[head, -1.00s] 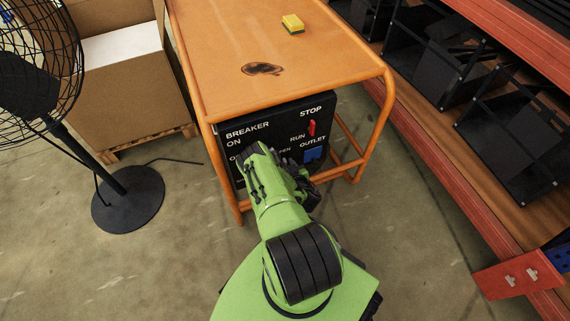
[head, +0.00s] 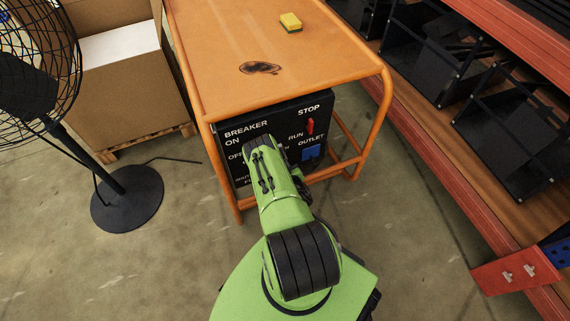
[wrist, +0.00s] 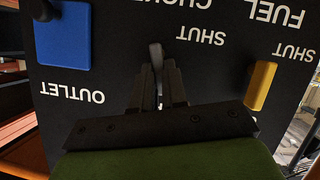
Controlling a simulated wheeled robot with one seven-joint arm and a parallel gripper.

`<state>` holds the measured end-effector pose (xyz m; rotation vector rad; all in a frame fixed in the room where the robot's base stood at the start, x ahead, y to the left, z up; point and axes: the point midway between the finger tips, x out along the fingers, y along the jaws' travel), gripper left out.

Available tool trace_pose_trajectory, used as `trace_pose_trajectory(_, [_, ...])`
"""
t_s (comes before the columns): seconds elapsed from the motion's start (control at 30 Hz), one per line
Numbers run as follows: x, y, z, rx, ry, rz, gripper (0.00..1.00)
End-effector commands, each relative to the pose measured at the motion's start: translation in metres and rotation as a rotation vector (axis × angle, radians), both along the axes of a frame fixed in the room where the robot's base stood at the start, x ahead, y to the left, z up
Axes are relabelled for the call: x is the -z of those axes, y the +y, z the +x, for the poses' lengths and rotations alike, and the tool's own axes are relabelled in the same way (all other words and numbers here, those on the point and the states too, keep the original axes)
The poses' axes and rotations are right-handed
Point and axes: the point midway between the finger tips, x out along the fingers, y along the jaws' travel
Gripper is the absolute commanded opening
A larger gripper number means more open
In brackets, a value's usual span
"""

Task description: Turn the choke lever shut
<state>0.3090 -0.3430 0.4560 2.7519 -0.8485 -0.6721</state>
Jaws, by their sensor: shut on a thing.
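The choke lever (wrist: 155,54) is a small grey handle on the black control panel (wrist: 225,80), which appears upside down in the wrist view. My gripper (wrist: 158,78) is closed around the lever, one dark finger on each side. The lever runs nearly straight up the picture. In the head view the panel (head: 233,146) sits under the orange frame's top, and my green arm hides the lever and the fingertips.
A yellow fuel lever (wrist: 261,86) is right of my fingers, and a blue outlet cover (wrist: 62,38) is left. In the head view, a red switch (head: 310,127), orange frame rails (head: 205,135), a black fan (head: 126,195) and red shelving (head: 440,190) surround the panel. Open floor lies in front.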

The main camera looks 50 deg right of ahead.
Motion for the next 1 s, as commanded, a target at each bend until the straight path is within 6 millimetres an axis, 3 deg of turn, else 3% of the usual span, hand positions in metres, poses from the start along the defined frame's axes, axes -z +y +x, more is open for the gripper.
trace_pose_trajectory(1.0, [0.014, 0.013, 0.012, 0.003, 0.439, -0.763, 0.00])
